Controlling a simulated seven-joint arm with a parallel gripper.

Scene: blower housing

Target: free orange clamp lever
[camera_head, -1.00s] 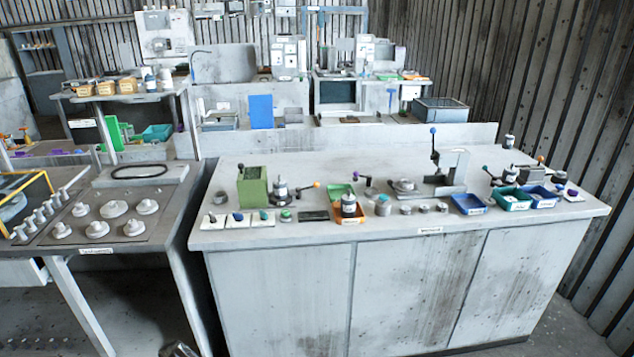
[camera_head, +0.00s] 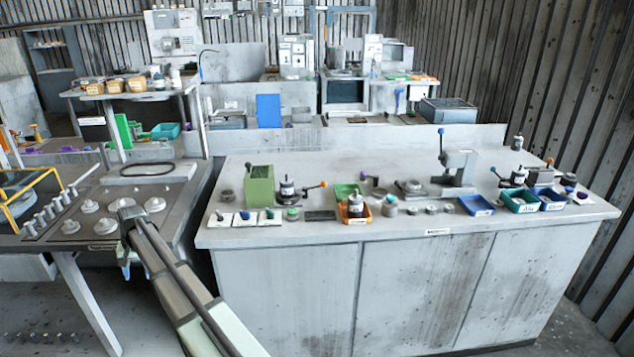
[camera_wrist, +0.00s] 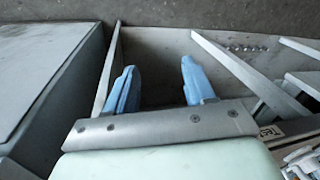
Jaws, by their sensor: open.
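An orange-tipped lever (camera_head: 322,184) slants up to the right from a dark and grey cylindrical fixture (camera_head: 288,189), beside a green block (camera_head: 260,185) on the grey bench. Another orange-tipped lever (camera_head: 549,162) is at the bench's right end. I cannot tell which one is the clamp lever. My gripper (camera_head: 127,260) hangs at the left table's front right corner, well left of both levers. In the wrist view, my gripper (camera_wrist: 158,82) has its two blue fingers apart with nothing between them.
The left table (camera_head: 75,235) holds several pale round parts and a yellow-framed box (camera_head: 30,190). The grey bench (camera_head: 400,245) carries bins, such as an orange one (camera_head: 355,217), and several small fixtures along its front. A narrow gap separates table and bench.

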